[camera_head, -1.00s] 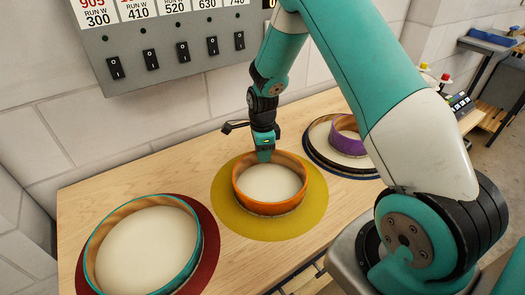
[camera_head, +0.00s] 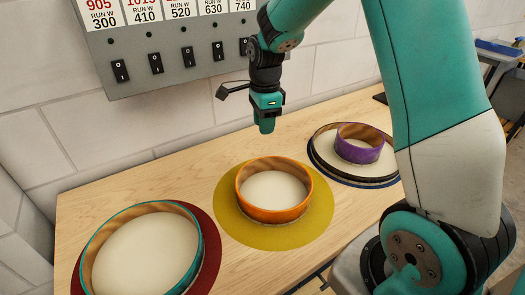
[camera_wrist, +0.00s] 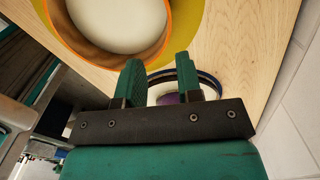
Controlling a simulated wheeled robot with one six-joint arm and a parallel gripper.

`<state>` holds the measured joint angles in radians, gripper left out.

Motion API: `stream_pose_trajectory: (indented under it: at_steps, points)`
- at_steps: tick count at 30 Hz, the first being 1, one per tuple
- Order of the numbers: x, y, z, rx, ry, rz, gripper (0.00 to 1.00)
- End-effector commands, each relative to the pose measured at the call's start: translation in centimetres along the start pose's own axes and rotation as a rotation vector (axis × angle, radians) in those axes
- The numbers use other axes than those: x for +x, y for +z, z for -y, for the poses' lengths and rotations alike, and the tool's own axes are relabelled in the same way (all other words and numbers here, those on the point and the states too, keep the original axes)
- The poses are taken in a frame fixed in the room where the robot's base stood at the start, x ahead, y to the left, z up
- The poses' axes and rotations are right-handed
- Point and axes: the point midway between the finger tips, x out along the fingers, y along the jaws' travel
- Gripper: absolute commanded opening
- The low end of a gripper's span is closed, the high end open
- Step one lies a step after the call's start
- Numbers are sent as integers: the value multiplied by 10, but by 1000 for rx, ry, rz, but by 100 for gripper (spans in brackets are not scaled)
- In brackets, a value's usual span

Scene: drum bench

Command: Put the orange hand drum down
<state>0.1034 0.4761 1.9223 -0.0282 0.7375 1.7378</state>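The orange hand drum (camera_head: 274,214), an orange ring with a pale inside, sits flat on the round yellow mat (camera_head: 240,232) in the middle of the bench. Its rim also shows at the top of the wrist view (camera_wrist: 160,52). My gripper (camera_head: 266,128) is above and behind the drum, clear of it. In the wrist view its two green fingers (camera_wrist: 160,82) stand apart with nothing between them, so it is open.
A teal-rimmed drum (camera_head: 199,236) sits on a dark red mat (camera_head: 210,245) at the left. A purple ring (camera_head: 360,152) lies inside a dark-rimmed drum (camera_head: 318,160) at the right. A switch panel (camera_head: 180,82) hangs on the wall behind the bench (camera_head: 130,185).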

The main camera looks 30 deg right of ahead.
Motion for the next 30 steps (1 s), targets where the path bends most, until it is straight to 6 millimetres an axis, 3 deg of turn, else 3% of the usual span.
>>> stream_pose_trajectory:
  at_steps: [5,9,12,15,18,21,30]
  points:
    - [-50,57,-70,-656,-50,91,33]
    - [-81,95,-154,-1327,-129,170,33]
    - [-94,109,-210,-1751,-203,212,33]
    - [-100,115,-254,-2077,-274,240,33]
    - [-102,116,-282,-2288,-329,253,33]
    - [-103,116,-295,-2391,-358,260,33]
    - [-103,116,-297,-2412,-362,262,33]
